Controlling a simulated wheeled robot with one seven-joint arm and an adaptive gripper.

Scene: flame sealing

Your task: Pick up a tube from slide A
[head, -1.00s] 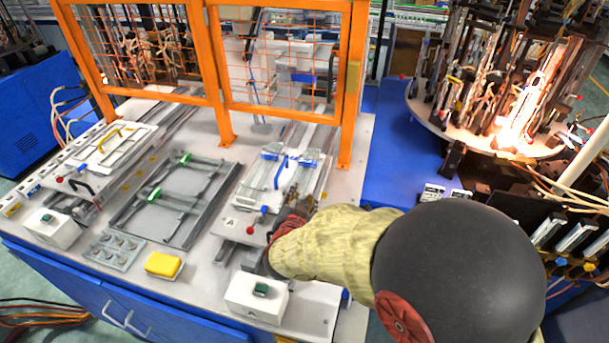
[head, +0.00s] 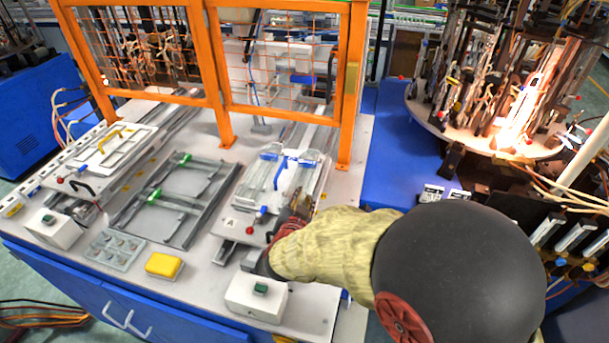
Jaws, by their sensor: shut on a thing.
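Slide A (head: 231,223) is the right-hand slide on the white bench, marked with a letter A at its front plate. Its pale tray carries glassy, light parts and a curved blue handle (head: 280,172). My gripper (head: 298,203) is low over the right front side of the slide A tray, mostly hidden behind my wrist and sleeve. It is shut on a tube, but the tube itself is too small and covered to make out. I cannot tell whether the tube is clear of the tray.
A yellow block (head: 164,265) and a white box with a green button (head: 256,297) stand at the bench front. Another slide with a yellow handle (head: 112,140) is at left. An orange mesh guard (head: 222,100) stands behind. A lit round carousel (head: 480,135) is at right.

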